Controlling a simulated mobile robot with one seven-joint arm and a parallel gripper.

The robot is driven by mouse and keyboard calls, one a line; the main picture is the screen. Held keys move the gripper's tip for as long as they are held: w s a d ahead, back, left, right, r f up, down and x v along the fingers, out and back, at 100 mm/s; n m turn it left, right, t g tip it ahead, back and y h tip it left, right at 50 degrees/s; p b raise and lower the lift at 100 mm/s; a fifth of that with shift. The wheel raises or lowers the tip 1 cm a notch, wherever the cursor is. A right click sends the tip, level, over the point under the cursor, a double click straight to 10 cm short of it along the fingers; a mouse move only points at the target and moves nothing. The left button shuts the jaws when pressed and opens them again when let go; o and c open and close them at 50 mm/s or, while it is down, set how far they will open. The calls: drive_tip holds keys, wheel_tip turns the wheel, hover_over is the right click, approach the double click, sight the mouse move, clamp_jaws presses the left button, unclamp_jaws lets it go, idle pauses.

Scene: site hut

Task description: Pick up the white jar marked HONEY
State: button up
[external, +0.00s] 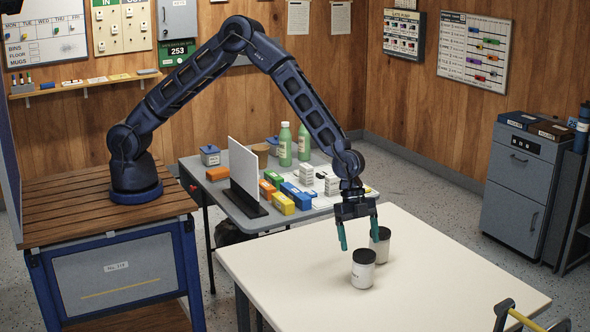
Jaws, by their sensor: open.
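Two white jars with black lids stand upright close together on the cream table (290,255). The front jar (364,275) has small dark marking on its label, too small to read. The back jar (382,250) stands just behind and to the right, and its label cannot be read. I cannot tell which one is marked HONEY. My gripper (359,243) points down with its two green fingers apart and nothing between them. It appears above and behind the front jar. Its right finger overlaps the left side of the back jar in the picture; I cannot tell whether they touch.
A grey table (225,204) behind holds colored boxes, green bottles (285,145) and an upright white panel (244,168). A yellow-and-black handle (520,318) shows at the lower right. The cream table is otherwise clear around the jars.

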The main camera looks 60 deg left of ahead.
sight(364, 265)
drive_tip(key=x, duration=0.8)
drive_tip(key=shift+s+d+f, duration=0.1)
drive_tip(key=shift+d+f, duration=0.1)
drive_tip(key=shift+d, duration=0.1)
drive_tip(key=c, duration=1.3)
drive_tip(key=shift+o, duration=0.2)
drive_tip(key=shift+r, duration=0.15)
